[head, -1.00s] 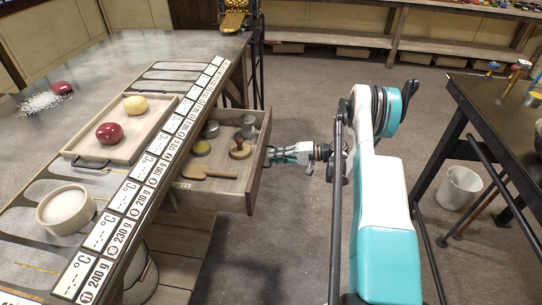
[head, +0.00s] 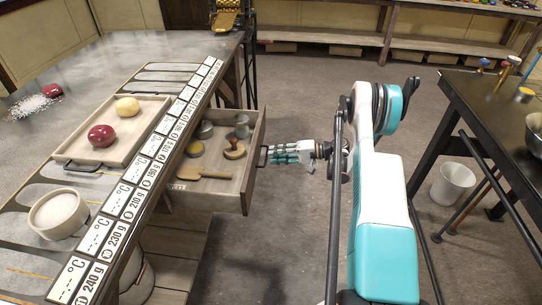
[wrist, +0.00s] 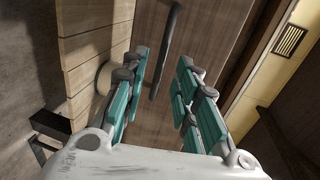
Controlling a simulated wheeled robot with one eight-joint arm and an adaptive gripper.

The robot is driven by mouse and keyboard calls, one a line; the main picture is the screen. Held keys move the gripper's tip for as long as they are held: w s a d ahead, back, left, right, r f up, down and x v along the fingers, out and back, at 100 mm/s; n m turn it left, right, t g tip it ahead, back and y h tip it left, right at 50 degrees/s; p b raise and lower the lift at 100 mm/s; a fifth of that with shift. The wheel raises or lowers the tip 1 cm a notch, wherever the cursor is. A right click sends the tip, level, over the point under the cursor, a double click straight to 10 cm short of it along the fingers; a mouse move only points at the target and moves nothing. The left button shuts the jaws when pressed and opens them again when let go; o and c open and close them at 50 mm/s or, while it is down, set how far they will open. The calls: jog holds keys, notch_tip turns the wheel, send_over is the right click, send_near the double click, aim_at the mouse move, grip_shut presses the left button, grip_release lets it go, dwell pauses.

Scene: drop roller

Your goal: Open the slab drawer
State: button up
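The slab drawer (head: 221,187) is a wooden drawer under the table's right edge, pulled well out in the head view. Its dark bar handle (head: 263,157) is on the front panel, and the handle also shows in the wrist view (wrist: 167,50). My gripper (head: 271,153) is right in front of the handle. In the wrist view my gripper (wrist: 163,64) has its teal-padded fingers spread, with the handle seen in the gap between them. The fingers look clear of the bar; the exact depth between them is hard to tell.
The drawer holds metal cups (head: 241,126), a wooden stamp (head: 234,149) and a wooden paddle (head: 200,174). A tray (head: 125,148) with a red and a yellow ball lies on the table. A dark bench (head: 490,110) and white bucket (head: 453,184) stand right. Floor between is clear.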

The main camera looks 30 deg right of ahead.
jog(key=v, duration=0.9)
jog(key=shift+s+d, duration=0.1)
